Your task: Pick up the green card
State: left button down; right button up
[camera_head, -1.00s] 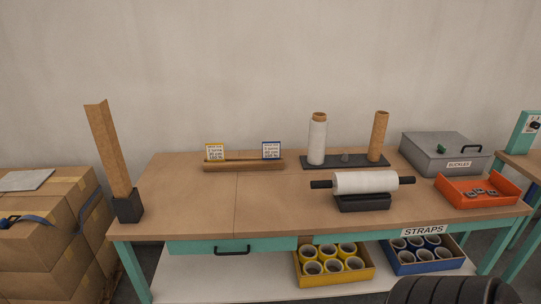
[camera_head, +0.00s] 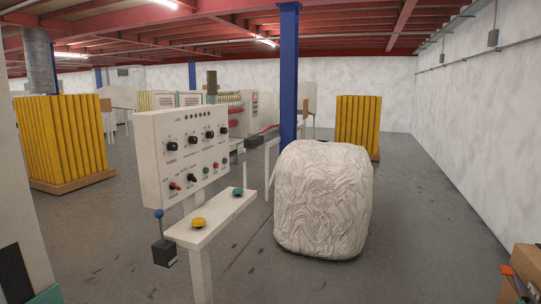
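I see no green card in the head view. Neither of my grippers shows in it. A white control panel (camera_head: 187,150) with black knobs, small coloured buttons and switches stands left of centre. Below it a narrow white shelf (camera_head: 212,222) carries a yellow button (camera_head: 198,223) and a green button (camera_head: 238,191). A lever with a blue ball (camera_head: 158,214) rises from a dark box at the shelf's near end.
A large white wrapped bale (camera_head: 323,200) stands on the floor beside a blue column (camera_head: 289,80). Yellow stacks on pallets stand at left (camera_head: 66,140) and behind (camera_head: 358,125). Cardboard boxes (camera_head: 526,268) sit at the lower right. Grey floor (camera_head: 420,230) is clear right of the bale.

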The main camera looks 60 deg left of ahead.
aim_at(240, 147)
jog(key=u, duration=2.2)
jog(key=i+l+z, duration=0.25)
jog(key=i, duration=0.45)
jog(key=i+z, duration=0.3)
jog(key=i, duration=0.35)
jog(key=i+l+u, duration=0.15)
jog(key=i, duration=1.3)
jog(key=i+l+u, duration=0.1)
jog(key=i+u, duration=0.4)
jog(key=i+l+u, duration=0.25)
jog(key=u, duration=0.25)
jog(key=i+l+u, duration=0.25)
jog(key=u, duration=0.2)
jog(key=i+l+u, duration=0.2)
jog(key=l+u, duration=0.2)
jog(key=i+l+u, duration=0.15)
jog(key=l+u, duration=0.7)
jog(key=i+l, duration=0.05)
